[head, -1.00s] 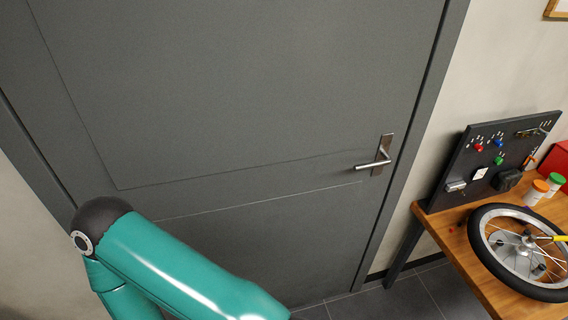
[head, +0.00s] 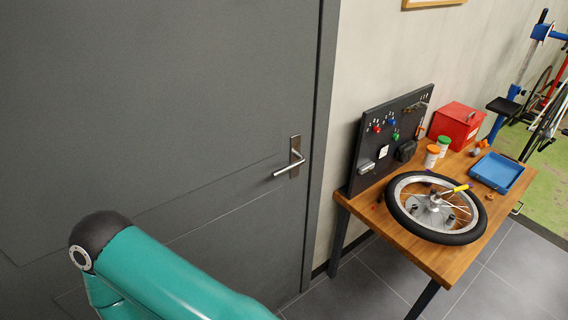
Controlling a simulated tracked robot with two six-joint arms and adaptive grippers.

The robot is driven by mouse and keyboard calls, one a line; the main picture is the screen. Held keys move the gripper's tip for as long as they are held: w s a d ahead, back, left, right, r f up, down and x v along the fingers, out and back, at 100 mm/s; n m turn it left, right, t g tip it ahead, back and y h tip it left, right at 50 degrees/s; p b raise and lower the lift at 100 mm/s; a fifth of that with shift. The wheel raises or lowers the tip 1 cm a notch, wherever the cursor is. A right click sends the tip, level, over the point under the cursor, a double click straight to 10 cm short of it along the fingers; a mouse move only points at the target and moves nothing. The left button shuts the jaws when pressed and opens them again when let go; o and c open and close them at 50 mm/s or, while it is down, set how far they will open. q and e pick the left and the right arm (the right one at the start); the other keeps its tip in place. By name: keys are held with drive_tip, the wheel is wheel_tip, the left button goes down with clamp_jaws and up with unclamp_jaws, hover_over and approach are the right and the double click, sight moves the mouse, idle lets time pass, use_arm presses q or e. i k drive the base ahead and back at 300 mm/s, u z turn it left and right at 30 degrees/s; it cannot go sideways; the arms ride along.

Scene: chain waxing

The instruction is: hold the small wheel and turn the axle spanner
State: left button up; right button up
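The small wheel (head: 403,223) has a black tyre, a silver rim and thin spokes. It lies flat on the wooden table (head: 451,264) in the right half of the head view. The axle spanner, with a yellow handle (head: 455,190), lies over the wheel's hub and points toward the right. Whether its jaw sits on the axle is too small to tell. My teal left arm comes in at the lower left, well away from the table. Its gripper is out of view, and so is my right gripper.
A dark tool board (head: 371,147) stands at the table's left back edge. Behind the wheel are two small jars (head: 432,157), a red toolbox (head: 457,124) and a blue tray (head: 497,172). A grey door (head: 200,100) fills the left. A bicycle on a stand is at the far right.

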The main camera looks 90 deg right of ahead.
sight(438, 194)
drive_tip(key=i, duration=0.25)
drive_tip(key=z, duration=2.8)
drive_tip(key=i, duration=0.25)
drive_tip(key=z, duration=1.45)
drive_tip(key=k, duration=0.5)
drive_tip(key=z, duration=0.5)
drive_tip(key=i, duration=1.55)
drive_tip(key=u, duration=0.5)
